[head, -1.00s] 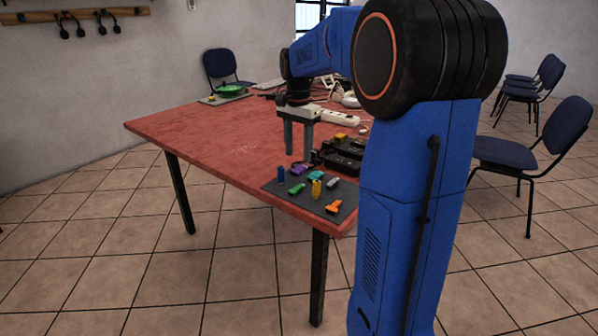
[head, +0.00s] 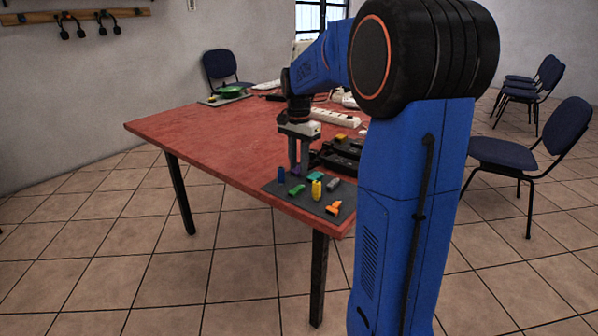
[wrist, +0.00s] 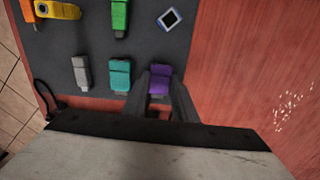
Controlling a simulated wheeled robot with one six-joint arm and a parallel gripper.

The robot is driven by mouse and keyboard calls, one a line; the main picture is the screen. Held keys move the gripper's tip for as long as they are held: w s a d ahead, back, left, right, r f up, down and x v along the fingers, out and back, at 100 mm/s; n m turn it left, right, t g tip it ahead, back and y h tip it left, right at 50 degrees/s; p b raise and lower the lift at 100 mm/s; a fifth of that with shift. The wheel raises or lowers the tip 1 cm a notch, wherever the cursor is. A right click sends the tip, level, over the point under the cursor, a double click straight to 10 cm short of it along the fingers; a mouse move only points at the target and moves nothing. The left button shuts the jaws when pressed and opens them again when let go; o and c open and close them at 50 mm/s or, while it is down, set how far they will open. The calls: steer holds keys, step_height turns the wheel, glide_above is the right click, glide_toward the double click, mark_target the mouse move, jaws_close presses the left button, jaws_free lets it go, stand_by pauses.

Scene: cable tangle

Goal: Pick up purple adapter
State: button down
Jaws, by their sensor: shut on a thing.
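The purple adapter (wrist: 159,80) lies at the edge of a dark grey mat, between the two fingers of my gripper (wrist: 160,84) in the wrist view. My gripper is shut on it, with a finger on each side. In the head view my gripper (head: 299,170) reaches down to the mat's back edge, and the adapter is mostly hidden behind the fingers. I cannot tell whether the adapter is lifted off the mat.
The dark mat (wrist: 165,44) on the red table (head: 205,145) holds several other adapters. A teal one (wrist: 120,74) lies close left of my fingers, then a grey one (wrist: 82,73). A black tray (head: 338,155) and a white power strip (head: 335,118) stand behind.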

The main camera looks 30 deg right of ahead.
mark_target(299, 169)
steer(key=shift+r, duration=0.1)
step_height(299, 169, up, 10)
stand_by(0.5)
